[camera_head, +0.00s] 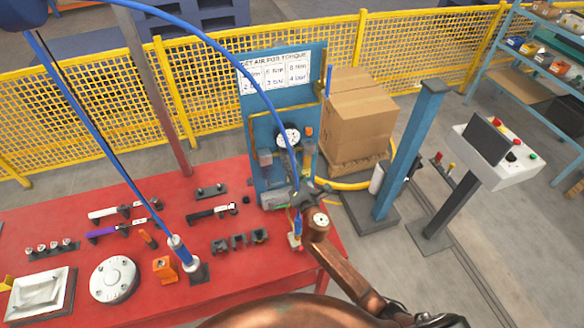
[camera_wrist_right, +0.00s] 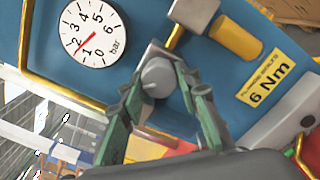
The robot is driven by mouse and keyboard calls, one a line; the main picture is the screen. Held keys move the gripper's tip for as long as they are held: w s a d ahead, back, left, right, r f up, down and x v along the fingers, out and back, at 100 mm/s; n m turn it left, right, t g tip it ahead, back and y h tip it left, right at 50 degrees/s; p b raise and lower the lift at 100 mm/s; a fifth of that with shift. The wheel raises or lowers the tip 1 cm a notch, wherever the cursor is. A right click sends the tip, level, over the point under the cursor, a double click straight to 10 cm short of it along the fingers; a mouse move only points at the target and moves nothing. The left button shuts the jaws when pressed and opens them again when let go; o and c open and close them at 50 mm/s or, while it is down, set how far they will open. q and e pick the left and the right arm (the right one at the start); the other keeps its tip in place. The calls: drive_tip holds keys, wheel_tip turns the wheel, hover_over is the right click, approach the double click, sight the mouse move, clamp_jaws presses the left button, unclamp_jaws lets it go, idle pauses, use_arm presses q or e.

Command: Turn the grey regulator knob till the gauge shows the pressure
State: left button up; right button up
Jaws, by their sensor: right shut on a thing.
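The grey regulator knob (camera_wrist_right: 156,76) sits on the blue panel (camera_head: 267,140). In the wrist view its round face shows between the two green fingers of my right gripper (camera_wrist_right: 164,88), which is shut on it. In the head view this gripper (camera_head: 298,198) is at the panel's lower right, and I cannot make out the knob there. The white gauge (camera_wrist_right: 93,30) is marked in bar; its red needle points between 1 and 2. The gauge also shows in the head view (camera_head: 288,138). My left gripper is in neither view.
A yellow label (camera_wrist_right: 264,78) on the panel reads 6 Nm. A torque and pressure chart (camera_head: 275,72) tops the panel, partly crossed by a blue hose (camera_head: 235,60). Tools and parts lie on the red table (camera_head: 135,260).

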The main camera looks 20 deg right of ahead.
drive_tip(key=m+b, duration=0.1)
drive_tip(key=m, duration=0.3)
drive_tip(key=shift+m, duration=0.3)
drive_tip(key=shift+r+m, duration=0.1)
drive_tip(key=shift+m, duration=1.9)
drive_tip(key=o, duration=1.1)
drive_tip(key=shift+o, duration=0.2)
drive_tip(key=shift+s, duration=0.1)
drive_tip(key=s, duration=1.1)
drive_tip(key=shift+s+d, duration=0.15)
drive_tip(key=shift+s, duration=0.25)
